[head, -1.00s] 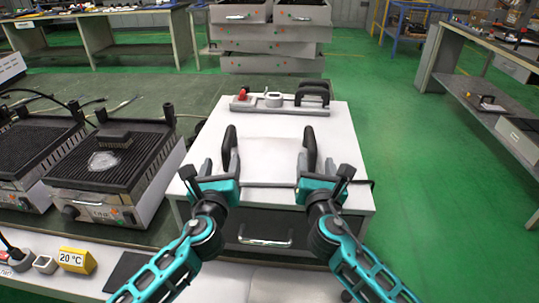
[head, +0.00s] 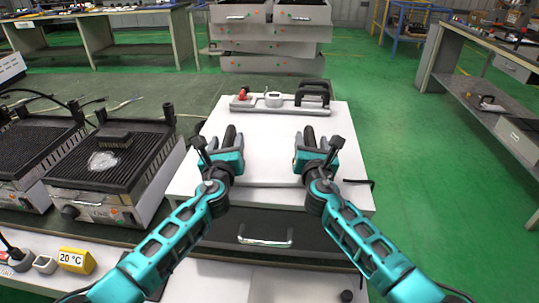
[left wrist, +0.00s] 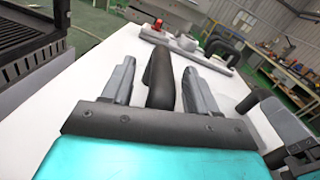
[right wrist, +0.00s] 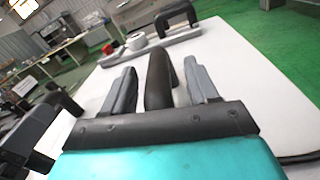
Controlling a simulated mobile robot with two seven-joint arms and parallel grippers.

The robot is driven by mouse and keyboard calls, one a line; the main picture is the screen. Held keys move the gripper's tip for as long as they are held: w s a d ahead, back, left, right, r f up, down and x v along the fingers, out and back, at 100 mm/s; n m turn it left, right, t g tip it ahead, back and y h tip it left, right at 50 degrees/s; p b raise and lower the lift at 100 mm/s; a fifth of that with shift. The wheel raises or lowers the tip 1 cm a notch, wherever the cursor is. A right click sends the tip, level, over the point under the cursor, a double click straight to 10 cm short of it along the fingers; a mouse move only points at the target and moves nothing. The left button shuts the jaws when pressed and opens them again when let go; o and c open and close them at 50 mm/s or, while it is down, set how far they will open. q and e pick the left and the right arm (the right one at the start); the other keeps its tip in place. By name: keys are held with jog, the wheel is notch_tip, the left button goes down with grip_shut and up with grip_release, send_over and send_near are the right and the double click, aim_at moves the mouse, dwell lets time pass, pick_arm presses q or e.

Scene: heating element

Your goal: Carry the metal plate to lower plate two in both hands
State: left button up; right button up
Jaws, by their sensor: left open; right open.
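The metal plate (head: 268,165) lies flat on the white top of a cabinet and is hard to tell from that pale top. Two upright black handles stand on it, a left handle (head: 229,134) and a right handle (head: 308,134). My left gripper (left wrist: 157,72) is open, its fingers on either side of the left handle (left wrist: 161,80). My right gripper (right wrist: 160,80) is open, its fingers on either side of the right handle (right wrist: 158,72). Two ribbed grills stand at the left, a nearer one (head: 70,182) and a farther one (head: 35,150); I cannot tell which is lower plate two.
A grey bar (head: 285,108) with a red knob and a black handle lies at the back of the cabinet top. A dark brush-like block (head: 113,138) and a whitish patch (head: 102,160) are on the nearer grill. A yellow 20 °C display (head: 76,261) stands front left.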

pick_arm(q)
grip_shut()
pick_arm(e)
grip_shut()
jog(key=shift+a, duration=0.1)
pick_arm(q)
jog(key=shift+d, duration=0.15)
pick_arm(e)
jog(key=shift+a, duration=0.1)
dwell(0.6)
